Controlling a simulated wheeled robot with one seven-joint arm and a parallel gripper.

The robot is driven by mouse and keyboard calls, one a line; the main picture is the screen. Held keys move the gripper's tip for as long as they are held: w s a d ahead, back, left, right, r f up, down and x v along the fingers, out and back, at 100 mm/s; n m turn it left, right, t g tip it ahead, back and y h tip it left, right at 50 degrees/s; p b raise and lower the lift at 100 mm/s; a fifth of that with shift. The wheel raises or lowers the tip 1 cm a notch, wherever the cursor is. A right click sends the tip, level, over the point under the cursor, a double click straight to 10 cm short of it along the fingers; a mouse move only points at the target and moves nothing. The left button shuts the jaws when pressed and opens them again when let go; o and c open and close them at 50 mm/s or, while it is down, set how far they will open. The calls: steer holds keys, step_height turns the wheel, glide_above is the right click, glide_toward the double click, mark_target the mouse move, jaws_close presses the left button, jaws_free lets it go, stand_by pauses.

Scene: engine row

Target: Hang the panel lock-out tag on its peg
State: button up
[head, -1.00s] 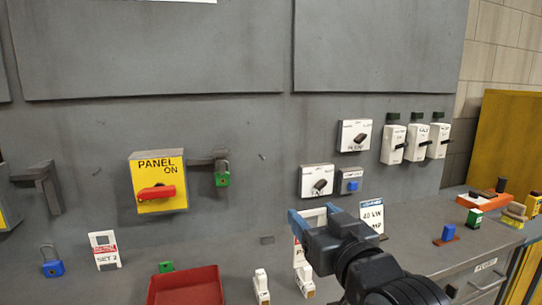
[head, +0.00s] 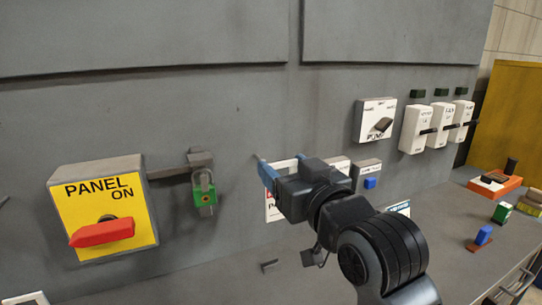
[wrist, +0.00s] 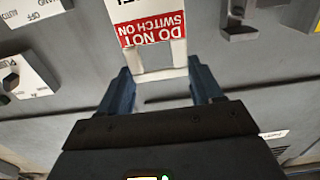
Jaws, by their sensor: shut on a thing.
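My gripper (head: 283,168) is shut on the white frame of the lock-out tag, its blue fingers on either side. The tag (wrist: 152,28) shows a red band reading "DO NOT SWITCH ON", upside down in the wrist view. In the head view, the tag (head: 272,209) hangs below the fingers, largely hidden by my gripper. The yellow panel switch (head: 85,200) reads "PANEL ON", with a red handle (head: 102,233).
A green padlock (head: 204,192) hangs from the hasp beside the panel switch. Right of my gripper are a pump switch (head: 376,120), a small box with a blue button (head: 368,178) and several white switches (head: 416,130). The bench holds small blocks at right.

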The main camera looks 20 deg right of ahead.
steer(key=shift+w+f+b, duration=0.2)
steer(key=shift+w+b, duration=0.5)
steer(key=shift+w, duration=1.6)
steer(key=shift+w+f+b, duration=0.2)
steer(key=shift+w+b, duration=0.45)
steer(key=shift+w, duration=1.6)
steer(key=shift+w+f, duration=0.55)
steer(key=shift+w, duration=0.05)
steer(key=o, duration=1.4)
